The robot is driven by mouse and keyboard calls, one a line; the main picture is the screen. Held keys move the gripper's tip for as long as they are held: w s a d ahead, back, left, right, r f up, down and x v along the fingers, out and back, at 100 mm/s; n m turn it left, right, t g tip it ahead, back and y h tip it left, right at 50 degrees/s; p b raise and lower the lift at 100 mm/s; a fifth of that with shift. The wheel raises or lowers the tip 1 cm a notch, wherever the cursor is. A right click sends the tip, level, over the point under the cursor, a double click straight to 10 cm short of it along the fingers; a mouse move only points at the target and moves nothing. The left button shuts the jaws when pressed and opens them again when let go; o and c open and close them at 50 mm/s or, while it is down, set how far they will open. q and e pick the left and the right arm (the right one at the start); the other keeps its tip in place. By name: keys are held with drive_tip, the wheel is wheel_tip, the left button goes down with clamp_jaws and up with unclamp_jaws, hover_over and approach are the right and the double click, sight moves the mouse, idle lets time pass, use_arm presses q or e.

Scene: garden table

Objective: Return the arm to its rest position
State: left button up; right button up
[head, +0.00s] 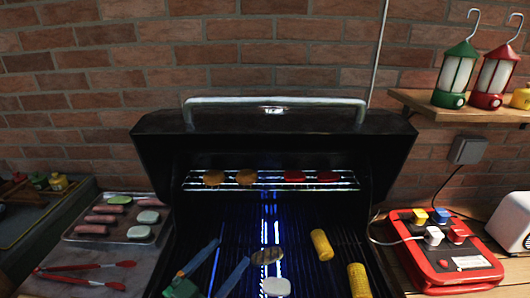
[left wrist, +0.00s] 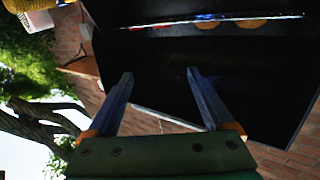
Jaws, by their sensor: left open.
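My left gripper (head: 231,250) is over the left part of the open grill's grate in the head view, its green body at the bottom edge. Its two blue-grey fingers are spread apart. They also show open and empty in the left wrist view (left wrist: 160,73), with the dark grill (left wrist: 235,75) beyond the tips. A browned patty (head: 267,256) lies just right of the right finger in the head view; whether they touch is hard to tell. My right gripper is not in view.
The grill hood (head: 275,125) stands open. A pale piece (head: 276,287) and two corn cobs (head: 321,245) lie on the grate. A rack (head: 275,188) above holds orange and red pieces.

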use_arm(q)
drive_tip(key=s+a+f+n+g+y, duration=0.1)
drive_tip(key=s+a+f+n+y, duration=0.1)
drive_tip(key=a+f+y, duration=0.1)
drive_tip(key=s+a+f+n+g+y, duration=0.2)
drive_tip(key=a+f+y, duration=0.1)
drive_tip(key=f, duration=0.1)
drive_tip(key=s+a+f+n+g+y, duration=0.1)
drive_tip(key=a+f+n+y, duration=0.1)
drive_tip(key=a+f+y, duration=0.1)
drive_tip(key=shift+s+a+f+n+y, duration=0.25)
drive_tip(key=shift+s+n+y, duration=0.15)
drive_tip(key=shift+y, duration=0.2)
drive_tip(key=s+d+f+m+g, duration=0.1)
drive_tip(key=s+f+g, duration=0.3)
drive_tip(key=s, duration=0.3)
drive_tip(key=s+f+g, duration=0.3)
drive_tip(key=s+g, duration=0.1)
drive_tip(key=s, duration=0.3)
drive_tip(key=s+f+m+g+h, duration=0.1)
drive_tip(key=s+f, duration=0.1)
drive_tip(key=f, duration=0.7)
drive_tip(key=s+f+g, duration=0.1)
drive_tip(key=s+f, duration=0.1)
drive_tip(key=f, duration=0.7)
drive_tip(key=s+a+f, duration=0.2)
drive_tip(key=s+f, duration=0.7)
drive_tip(key=s, duration=0.2)
drive_tip(key=shift+f+g, duration=0.15)
drive_tip(key=shift+g, duration=0.25)
